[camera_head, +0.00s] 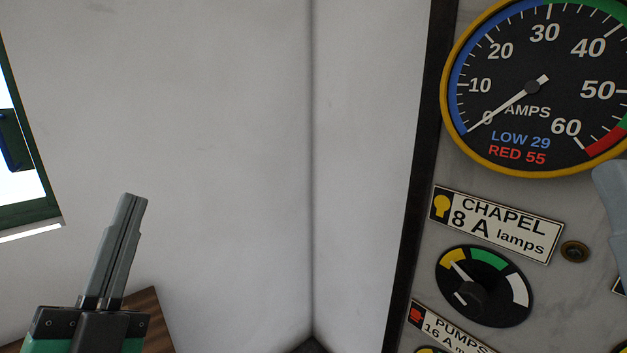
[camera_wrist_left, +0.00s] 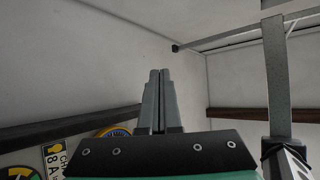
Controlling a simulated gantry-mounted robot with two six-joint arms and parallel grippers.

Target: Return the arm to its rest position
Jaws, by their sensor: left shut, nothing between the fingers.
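My left gripper (camera_head: 132,203) stands at the lower left of the head view, its grey fingers pointing up and pressed together with nothing between them. In the left wrist view the same gripper (camera_wrist_left: 160,75) has its fingers side by side, pointing at the bare wall. It is apart from the control panel. My right gripper cannot be made out; only a grey piece shows at the right edge of the head view, and I cannot tell what it is.
A marble panel at the right carries a yellow-rimmed amps gauge (camera_head: 535,88), needle near 0, a CHAPEL plate (camera_head: 497,224) and a rotary dial (camera_head: 484,286). A green-framed window (camera_head: 30,213) is at the left. A wooden surface (camera_head: 150,312) lies behind my left gripper. The wall between is bare.

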